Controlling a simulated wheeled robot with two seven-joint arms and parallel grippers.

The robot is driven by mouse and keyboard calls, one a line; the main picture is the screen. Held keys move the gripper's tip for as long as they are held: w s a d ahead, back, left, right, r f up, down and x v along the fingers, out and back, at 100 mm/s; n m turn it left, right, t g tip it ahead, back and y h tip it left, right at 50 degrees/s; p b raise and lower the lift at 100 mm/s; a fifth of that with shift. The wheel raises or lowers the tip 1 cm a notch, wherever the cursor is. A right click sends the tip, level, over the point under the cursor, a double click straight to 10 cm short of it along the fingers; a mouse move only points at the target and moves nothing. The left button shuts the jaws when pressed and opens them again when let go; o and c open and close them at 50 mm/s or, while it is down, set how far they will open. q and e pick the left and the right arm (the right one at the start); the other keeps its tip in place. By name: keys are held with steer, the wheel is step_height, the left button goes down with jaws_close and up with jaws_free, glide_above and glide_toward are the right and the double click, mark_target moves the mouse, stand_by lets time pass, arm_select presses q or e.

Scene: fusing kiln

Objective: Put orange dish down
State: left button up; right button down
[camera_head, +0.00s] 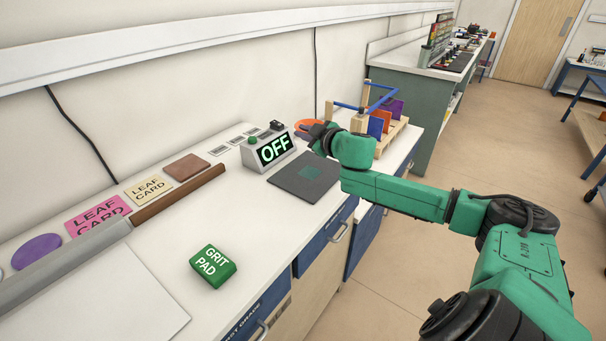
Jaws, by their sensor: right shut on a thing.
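The orange dish (305,123) shows as a thin orange rim behind my right gripper (315,137), at the back of the bench beside the OFF box. My right gripper is shut on it, and the dark gripper hides much of the dish. I cannot tell whether the dish touches the bench. A purple round edge shows just below it, partly hidden by the gripper. My left gripper is not in view.
A grey box reading OFF (270,150) and a dark grey mat (303,178) lie close to the gripper. A wooden rack (390,132) with coloured panels stands right behind my arm. A green grit pad (212,266) sits at the front, with clear white bench around it.

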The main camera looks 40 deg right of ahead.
glide_above(304, 180)
step_height(304, 180, down, 6)
steer(key=f, duration=0.1)
step_height(304, 180, down, 6)
steer(key=shift+f+b, duration=0.15)
steer(key=shift+b, duration=0.9)
steer(key=shift+f, duration=0.35)
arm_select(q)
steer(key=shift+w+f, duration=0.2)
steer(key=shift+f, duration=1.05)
arm_select(e)
steer(key=shift+w, duration=0.15)
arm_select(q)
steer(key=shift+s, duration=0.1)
arm_select(e)
steer(key=shift+f, duration=0.1)
steer(key=c, duration=1.2)
jaws_free()
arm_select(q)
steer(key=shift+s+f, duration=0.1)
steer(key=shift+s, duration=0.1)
arm_select(e)
steer(key=shift+o, duration=0.2)
